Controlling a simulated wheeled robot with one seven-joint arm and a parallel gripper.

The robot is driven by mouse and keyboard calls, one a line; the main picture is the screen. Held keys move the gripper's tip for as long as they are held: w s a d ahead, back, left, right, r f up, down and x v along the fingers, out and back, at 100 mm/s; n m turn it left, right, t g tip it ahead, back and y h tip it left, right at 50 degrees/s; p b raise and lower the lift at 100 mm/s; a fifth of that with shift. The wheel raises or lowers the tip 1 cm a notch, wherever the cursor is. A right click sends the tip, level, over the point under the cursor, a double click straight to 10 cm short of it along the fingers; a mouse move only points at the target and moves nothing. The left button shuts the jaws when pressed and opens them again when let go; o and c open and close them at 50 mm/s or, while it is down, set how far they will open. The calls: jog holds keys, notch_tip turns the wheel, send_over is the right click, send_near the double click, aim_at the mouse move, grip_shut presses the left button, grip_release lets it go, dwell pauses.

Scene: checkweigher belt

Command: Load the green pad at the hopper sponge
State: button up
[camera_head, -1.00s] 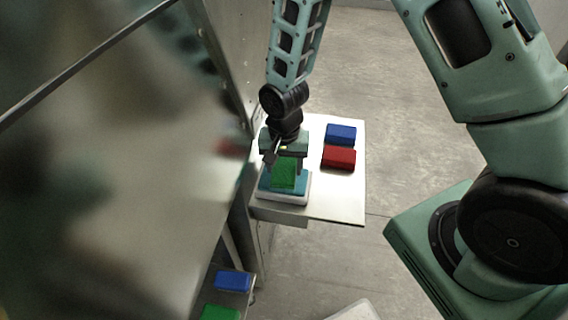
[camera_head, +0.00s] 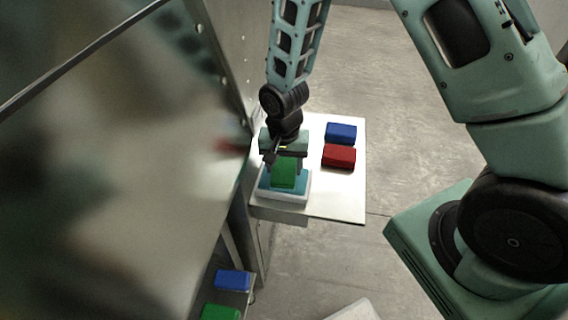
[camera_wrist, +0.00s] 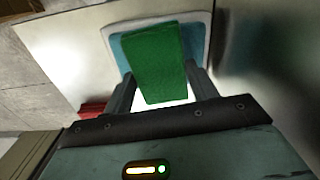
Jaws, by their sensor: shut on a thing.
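A green pad (camera_head: 284,173) is held between the two fingers of my gripper (camera_head: 286,168), over a white tray with a blue-teal inner surface (camera_head: 266,186). In the wrist view the green pad (camera_wrist: 157,62) sits between the fingertips (camera_wrist: 160,88), and the tray's white rim (camera_wrist: 108,36) shows behind it. I cannot tell whether the pad touches the tray's surface. Another green pad (camera_head: 220,313) lies on a lower ledge at the bottom of the head view.
A blue block (camera_head: 341,132) and a red block (camera_head: 339,156) lie on the white table (camera_head: 340,200), right of my gripper. A blue block (camera_head: 233,280) lies on the lower ledge. A metal panel (camera_head: 130,200) stands close on the left.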

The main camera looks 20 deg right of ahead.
aim_at(284, 168)
dwell(0.4)
jog(key=shift+r+p, duration=2.75)
jog(key=shift+r, duration=0.8)
jog(key=shift+f, duration=0.1)
